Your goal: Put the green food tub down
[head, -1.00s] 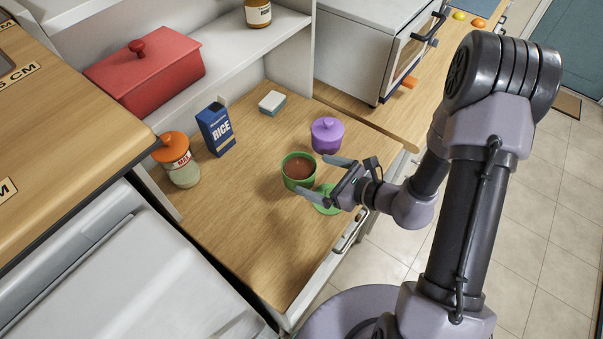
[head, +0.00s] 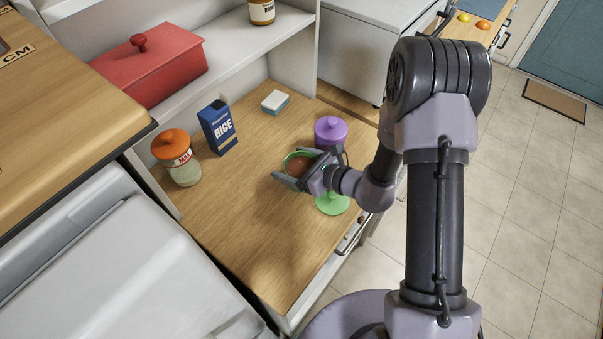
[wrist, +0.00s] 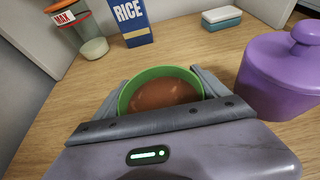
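The green food tub (head: 299,163), open at the top with brown contents, is between the two fingers of my gripper (head: 302,168). In the wrist view the tub (wrist: 160,92) has a finger close along each side; whether both press on it is not clear. Its lower part is hidden by my gripper, so I cannot tell whether it touches the counter. A green lid (head: 332,204) lies on the wooden counter (head: 245,215) just in front of the tub, partly hidden by my arm.
A purple lidded tub (head: 331,131) stands close behind and right of the green tub. A rice box (head: 217,127), an orange-lidded jar (head: 177,158) and a sponge (head: 275,102) stand farther off. The counter's left and front parts are clear.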

